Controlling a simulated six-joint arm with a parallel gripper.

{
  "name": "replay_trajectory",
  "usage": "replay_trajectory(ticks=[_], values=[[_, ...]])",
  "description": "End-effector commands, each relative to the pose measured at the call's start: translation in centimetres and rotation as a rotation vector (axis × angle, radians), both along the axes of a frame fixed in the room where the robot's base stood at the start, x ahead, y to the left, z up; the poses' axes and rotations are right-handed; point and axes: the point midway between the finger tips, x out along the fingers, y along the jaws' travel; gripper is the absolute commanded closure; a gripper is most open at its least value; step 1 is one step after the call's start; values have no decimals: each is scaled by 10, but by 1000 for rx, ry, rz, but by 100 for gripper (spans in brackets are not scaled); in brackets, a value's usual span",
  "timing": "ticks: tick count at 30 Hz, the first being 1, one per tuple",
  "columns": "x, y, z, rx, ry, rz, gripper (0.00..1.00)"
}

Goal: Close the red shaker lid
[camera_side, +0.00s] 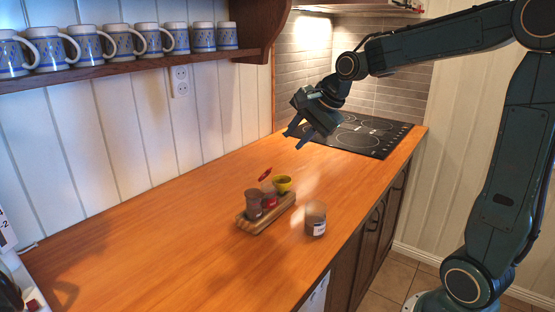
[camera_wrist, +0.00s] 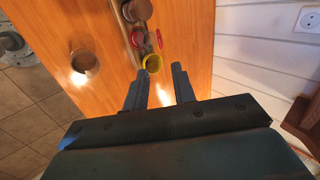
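The red shaker (camera_side: 269,200) stands in a small wooden tray (camera_side: 246,227) on the counter. Its red lid (camera_side: 265,174) is open, tilted up above the shaker. In the wrist view the shaker (camera_wrist: 136,39) shows as a red ring, with the lid (camera_wrist: 159,38) as a thin red shape beside it. A yellow cup (camera_side: 282,184) and a grey-brown cup (camera_side: 254,204) stand on either side of the shaker in the tray. My gripper (camera_side: 294,139) is open and empty, above the counter near the cooktop, apart from the shaker. In the wrist view its fingers (camera_wrist: 158,82) point toward the yellow cup (camera_wrist: 152,64).
A jar with a white label (camera_side: 315,220) stands right of the tray, near the counter's front edge. A black cooktop (camera_side: 365,135) lies at the far end. Several mugs (camera_side: 125,42) stand on a wall shelf. The counter left of the tray is clear.

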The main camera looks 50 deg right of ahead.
Motion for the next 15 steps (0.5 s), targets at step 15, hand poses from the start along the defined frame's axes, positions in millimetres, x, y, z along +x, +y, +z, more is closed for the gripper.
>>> replay_trajectory(ticks=[15], values=[[42, 2, -60, -1, 4, 2, 74]])
